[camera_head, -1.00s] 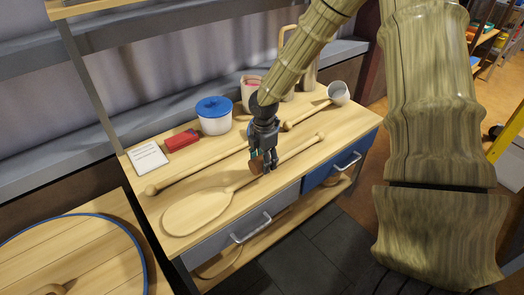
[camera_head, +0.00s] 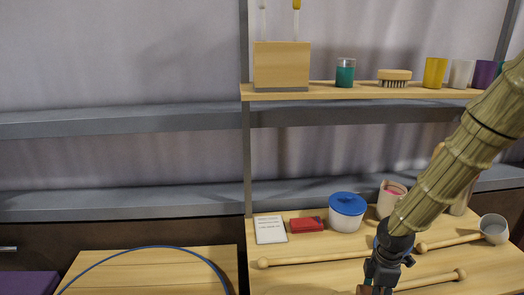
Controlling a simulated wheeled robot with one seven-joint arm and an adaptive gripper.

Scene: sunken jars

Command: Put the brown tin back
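My gripper (camera_head: 379,283) is at the bottom edge of the head view, over the wooden workbench (camera_head: 490,268). Its fingertips are cut off by the frame edge. A small piece of a brown thing (camera_head: 363,290), which looks like the brown tin, shows at the fingers. The earlier head view shows it held between the fingers, close above the bench. Most of the tin is hidden by the fingers and the frame edge.
On the bench are a white card (camera_head: 270,230), a red box (camera_head: 307,225), a blue-lidded pot (camera_head: 347,212), a ladle (camera_head: 493,230) and long wooden handles. A shelf (camera_head: 360,93) above holds a wooden block (camera_head: 282,66), a teal jar (camera_head: 345,73), a brush (camera_head: 394,77) and cups.

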